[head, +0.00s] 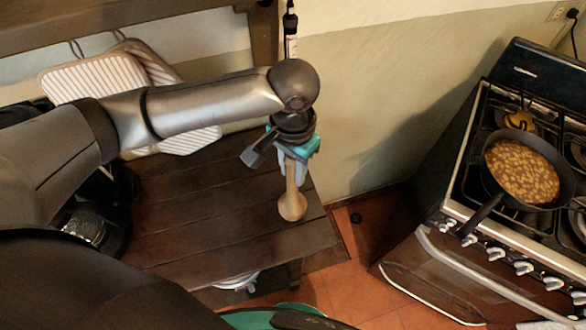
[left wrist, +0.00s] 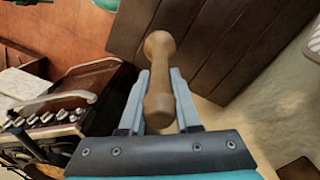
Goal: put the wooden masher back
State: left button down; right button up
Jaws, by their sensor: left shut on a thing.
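The wooden masher (head: 292,205) is light brown with a rounded, wider end. My left gripper (head: 292,170) is shut on it, near the right end of the dark wooden shelf top (head: 190,215). In the head view the masher's round end points down and toward the front. In the left wrist view the masher (left wrist: 159,75) lies between the two grey fingers of the left gripper (left wrist: 160,100), with its rounded end beyond them. I cannot tell whether it touches the wood. My right gripper is not in view.
A striped cushion-like item (head: 95,85) leans at the back left. A stove (head: 465,215) with a pan of food (head: 522,172) stands at the right. Much of the wooden top is bare. Tiled floor (head: 375,250) lies between it and the stove.

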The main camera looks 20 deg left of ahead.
pick_arm(q)
jog(key=shift+f, duration=0.2)
jog(key=c, duration=0.6)
grip_release()
notch_tip(320, 180, up, 8)
jog(key=shift+f+p, duration=0.15)
jog(key=shift+p, duration=0.45)
